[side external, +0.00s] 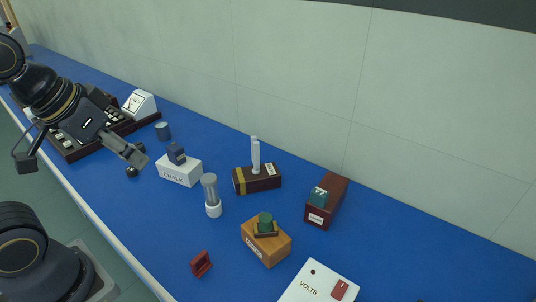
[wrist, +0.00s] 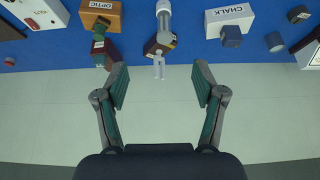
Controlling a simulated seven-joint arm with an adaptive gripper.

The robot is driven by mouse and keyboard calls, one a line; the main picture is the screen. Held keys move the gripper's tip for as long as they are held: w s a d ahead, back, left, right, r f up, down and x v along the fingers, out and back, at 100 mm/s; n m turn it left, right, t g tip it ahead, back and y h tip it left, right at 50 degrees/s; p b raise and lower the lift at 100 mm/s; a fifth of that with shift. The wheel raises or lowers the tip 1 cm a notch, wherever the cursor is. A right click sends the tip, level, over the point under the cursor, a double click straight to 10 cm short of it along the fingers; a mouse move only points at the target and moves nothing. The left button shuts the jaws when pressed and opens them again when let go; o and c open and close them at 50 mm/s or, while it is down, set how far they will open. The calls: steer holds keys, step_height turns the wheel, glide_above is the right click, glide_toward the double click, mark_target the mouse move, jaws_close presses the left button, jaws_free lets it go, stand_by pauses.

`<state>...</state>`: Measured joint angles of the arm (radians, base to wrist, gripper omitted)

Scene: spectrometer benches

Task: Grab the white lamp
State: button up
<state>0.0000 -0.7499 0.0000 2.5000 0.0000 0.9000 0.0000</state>
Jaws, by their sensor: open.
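A lamp-like upright cylinder (side external: 211,195), with a white base and a greyish upper part, stands on the blue bench in the side external view. It also shows at the top middle of the wrist view (wrist: 163,18), partly cut off by the frame edge. A thin white upright piece (side external: 255,155) is on a dark box (side external: 262,180) behind it; I cannot tell for certain which one is the white lamp. My gripper (side external: 135,164) is above the bench, left of both and apart from them. Its two fingers (wrist: 161,86) are spread wide with nothing between them in the wrist view.
A white chalk box (side external: 180,173) with a dark block on top stands between my gripper and the cylinder. An orange-brown box (side external: 266,247), a dark red box (side external: 333,195) and a white VOLTS box (side external: 318,284) stand to the right. A pale wall (side external: 300,80) bounds the bench.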

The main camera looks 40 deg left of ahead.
steer(key=w+r+m, duration=0.2)
steer(key=w+r, duration=0.1)
steer(key=w, duration=0.2)
steer(key=m+g, duration=0.1)
steer(key=g, duration=0.4)
glide_above(208, 177)
step_height(208, 177, down, 10)
steer(key=r, duration=0.1)
steer(key=shift+g, duration=0.3)
step_height(208, 177, down, 13)
steer(key=shift+d+f, duration=0.1)
steer(key=shift+f, duration=2.85)
jaws_close()
